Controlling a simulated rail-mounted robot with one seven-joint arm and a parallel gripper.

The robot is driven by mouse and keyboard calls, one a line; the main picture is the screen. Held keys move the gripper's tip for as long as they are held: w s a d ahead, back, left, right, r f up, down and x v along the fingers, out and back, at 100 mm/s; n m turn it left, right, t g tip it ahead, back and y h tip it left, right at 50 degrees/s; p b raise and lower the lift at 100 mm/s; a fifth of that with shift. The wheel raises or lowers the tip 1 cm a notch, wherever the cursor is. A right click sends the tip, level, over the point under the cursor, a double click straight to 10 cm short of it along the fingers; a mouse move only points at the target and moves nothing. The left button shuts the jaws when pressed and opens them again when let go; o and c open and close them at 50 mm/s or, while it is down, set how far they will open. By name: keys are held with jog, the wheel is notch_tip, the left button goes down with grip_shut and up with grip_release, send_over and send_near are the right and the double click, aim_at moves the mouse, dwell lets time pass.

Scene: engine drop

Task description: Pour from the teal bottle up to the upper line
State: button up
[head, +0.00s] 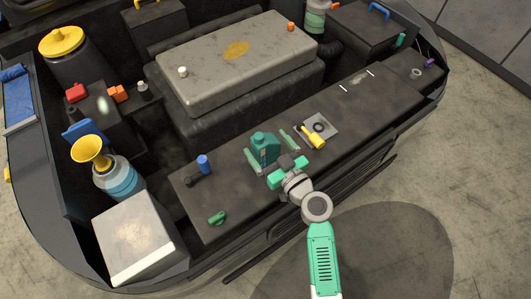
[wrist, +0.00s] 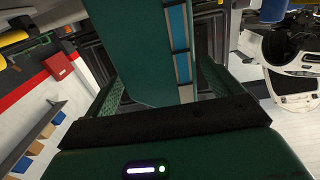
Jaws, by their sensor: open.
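The teal bottle (head: 264,146) stands upright on the dark front ledge in the head view. My gripper (head: 271,151) is open, with one green finger on each side of the bottle. In the wrist view the bottle (wrist: 135,45) fills the space ahead between the fingers, with a blue and pale strip on its side. I cannot tell whether either finger touches it. A translucent reservoir (head: 122,181) with blue liquid stands at left, a yellow funnel (head: 91,150) in its top. Another translucent container (head: 315,18) with greenish contents is at the back. I cannot make out an upper line on either.
A yellow-handled tool (head: 315,138) lies on a grey plate right of the bottle. A blue-ended dark object (head: 202,164) and a green piece (head: 217,217) lie to its left. A big grey engine cover (head: 235,65) rises behind. The ledge's right part is mostly clear.

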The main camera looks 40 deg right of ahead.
aim_at(271, 144)
jog(key=shift+w, duration=0.65)
jog(key=shift+s, duration=0.1)
jog(key=shift+c, duration=0.4)
jog(key=c, duration=1.6)
jog(key=shift+r+p, duration=0.75)
jog(key=shift+r, duration=1)
jog(key=shift+c, duration=0.2)
jog(key=s+a, duration=0.3)
jog(key=s, duration=0.4)
jog(key=s+a+r, duration=0.1)
jog(key=s+a, duration=0.3)
jog(key=s, duration=0.3)
jog(key=shift+a+r, duration=0.2)
jog(key=shift+r, duration=0.05)
